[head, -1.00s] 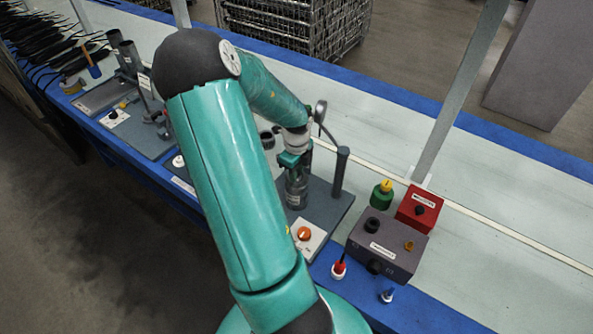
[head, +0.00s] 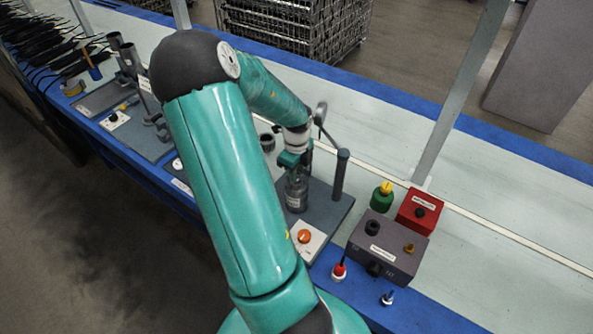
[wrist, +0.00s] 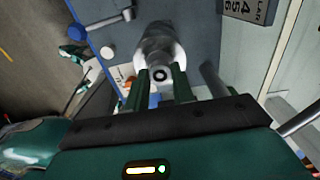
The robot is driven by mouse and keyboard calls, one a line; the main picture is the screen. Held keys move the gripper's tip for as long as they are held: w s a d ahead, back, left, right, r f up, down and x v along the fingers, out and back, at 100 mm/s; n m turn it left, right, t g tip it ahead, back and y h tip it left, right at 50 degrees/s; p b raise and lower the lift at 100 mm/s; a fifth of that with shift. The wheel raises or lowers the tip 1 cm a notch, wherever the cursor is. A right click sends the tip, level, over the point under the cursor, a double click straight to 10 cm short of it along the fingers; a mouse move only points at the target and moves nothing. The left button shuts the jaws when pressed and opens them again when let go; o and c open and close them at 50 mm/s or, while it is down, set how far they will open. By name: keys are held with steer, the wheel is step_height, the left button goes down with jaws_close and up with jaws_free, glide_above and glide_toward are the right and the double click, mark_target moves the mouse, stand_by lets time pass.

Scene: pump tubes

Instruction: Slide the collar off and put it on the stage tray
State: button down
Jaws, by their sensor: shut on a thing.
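My gripper (head: 291,165) points down at the top of an upright grey cylinder (head: 297,192) on a grey base plate. In the wrist view, my gripper (wrist: 161,84) has its two green fingers on either side of a pale grey round part (wrist: 158,47) with a dark hole, which seems to be the collar. The fingers are shut on it, and it is still at the cylinder. Its lower edge is hard to make out. A shallow grey tray (head: 103,96) at the far left may be the stage tray; I read no label on it.
A dark post (head: 340,174) with a lever stands close right of the gripper. An orange knob (head: 304,237) is in front. Free pale bench lies behind.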

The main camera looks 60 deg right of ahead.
steer(key=shift+r, duration=0.1)
steer(key=shift+r, duration=2.15)
